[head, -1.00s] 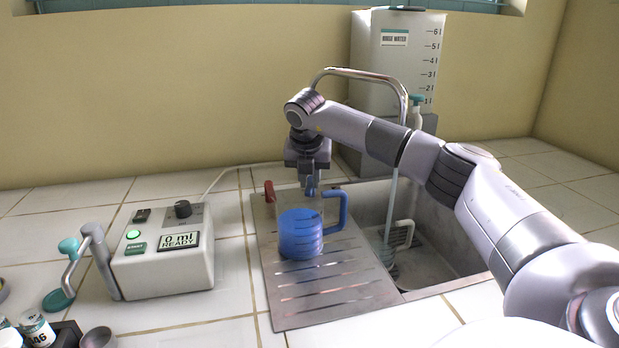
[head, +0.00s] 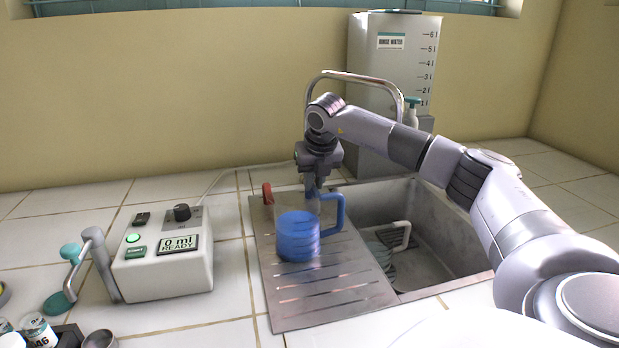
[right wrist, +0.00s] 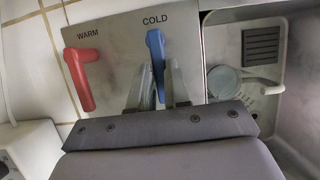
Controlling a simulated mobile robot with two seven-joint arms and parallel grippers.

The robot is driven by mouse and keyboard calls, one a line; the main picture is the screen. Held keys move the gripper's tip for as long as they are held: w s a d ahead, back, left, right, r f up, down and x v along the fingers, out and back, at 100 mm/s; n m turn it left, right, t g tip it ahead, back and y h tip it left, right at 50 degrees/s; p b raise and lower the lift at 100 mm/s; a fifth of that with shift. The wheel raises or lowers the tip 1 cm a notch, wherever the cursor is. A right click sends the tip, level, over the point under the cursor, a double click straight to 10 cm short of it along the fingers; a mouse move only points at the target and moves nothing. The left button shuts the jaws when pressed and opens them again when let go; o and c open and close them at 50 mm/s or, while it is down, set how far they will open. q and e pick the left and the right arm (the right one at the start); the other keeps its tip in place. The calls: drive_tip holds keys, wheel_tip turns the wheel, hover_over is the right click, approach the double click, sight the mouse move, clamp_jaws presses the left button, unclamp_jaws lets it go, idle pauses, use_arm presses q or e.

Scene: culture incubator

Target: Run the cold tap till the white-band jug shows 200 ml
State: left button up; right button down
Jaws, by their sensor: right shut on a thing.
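A clear jug with a white handle (head: 402,236) stands in the sink below the tap spout; its level is too small to read and no white band can be made out. It also shows in the right wrist view (right wrist: 224,80). The tap (head: 365,76) arches over the sink, with no stream visible from it now. My right gripper (head: 311,190) is shut on the blue COLD lever (right wrist: 156,52), whose fingers sit on either side of it. The red WARM lever (right wrist: 80,78) is to its left, apart from the fingers. My left gripper is out of view.
A blue-handled jug (head: 298,238) stands on the slotted drainboard (head: 330,302), just in front of my right gripper. A rinse water tank (head: 385,85) stands behind the sink (head: 450,262).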

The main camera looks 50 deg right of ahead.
drive_tip(key=c, duration=1.1)
unclamp_jaws()
drive_tip(key=shift+r, duration=0.1)
drive_tip(key=shift+v, duration=3.5)
